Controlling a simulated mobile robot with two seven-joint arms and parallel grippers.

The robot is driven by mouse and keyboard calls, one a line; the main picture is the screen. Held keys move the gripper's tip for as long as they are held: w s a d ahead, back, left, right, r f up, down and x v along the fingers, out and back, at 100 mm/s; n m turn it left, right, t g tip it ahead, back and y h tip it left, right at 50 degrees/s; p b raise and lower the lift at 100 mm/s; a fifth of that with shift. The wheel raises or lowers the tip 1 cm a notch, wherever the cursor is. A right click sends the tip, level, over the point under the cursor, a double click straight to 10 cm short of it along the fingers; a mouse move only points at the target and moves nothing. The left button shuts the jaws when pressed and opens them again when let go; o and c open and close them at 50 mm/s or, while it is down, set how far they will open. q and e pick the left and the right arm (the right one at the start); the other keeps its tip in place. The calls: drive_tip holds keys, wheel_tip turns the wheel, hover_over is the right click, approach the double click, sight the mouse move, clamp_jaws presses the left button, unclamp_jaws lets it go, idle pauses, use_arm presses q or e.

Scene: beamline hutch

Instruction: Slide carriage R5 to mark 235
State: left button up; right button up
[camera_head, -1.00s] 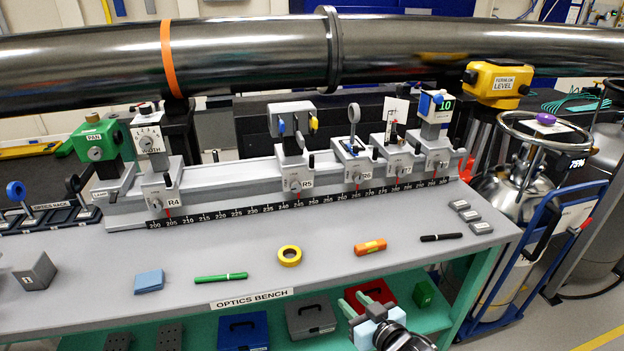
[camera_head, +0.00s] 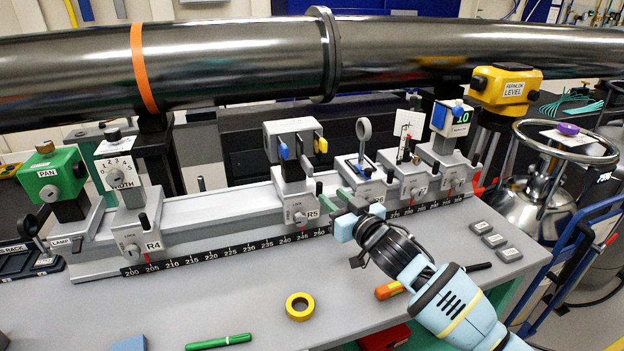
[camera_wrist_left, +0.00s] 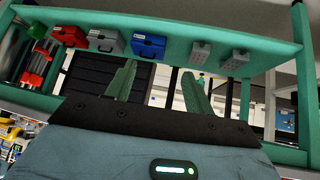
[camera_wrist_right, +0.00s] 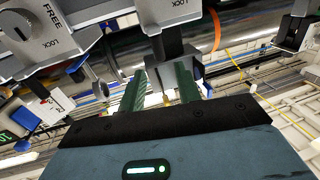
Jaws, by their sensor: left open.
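Carriage R5 (camera_head: 296,207) is a grey block on the bench rail, with its red pointer near 245 on the black scale (camera_head: 250,246). It bears a grey head with blue and yellow parts, and a dark peg stands at its right side. My right gripper (camera_head: 336,200) is at that right side, with its fingers apart. My left gripper (camera_wrist_left: 158,82) is open and empty, facing the lower shelf, outside the head view.
Carriage R4 (camera_head: 135,238) stands left of R5, with clear rail between them. Carriage R6 (camera_head: 362,180) and others stand close on the right, partly behind my gripper. Yellow tape (camera_head: 299,307), a green pen (camera_head: 218,342) and an orange tool (camera_head: 389,290) lie on the bench in front.

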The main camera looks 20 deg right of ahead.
sight(321, 186)
drive_tip(key=x, duration=0.5)
drive_tip(key=shift+w+a+r, duration=0.1)
drive_tip(key=shift+w, duration=0.15)
use_arm(q)
drive_tip(key=shift+s+d+f, duration=0.1)
drive_tip(key=shift+s+f, duration=0.4)
drive_tip(key=shift+s, duration=0.35)
use_arm(e)
drive_tip(key=shift+x, duration=0.9)
clamp_jaws()
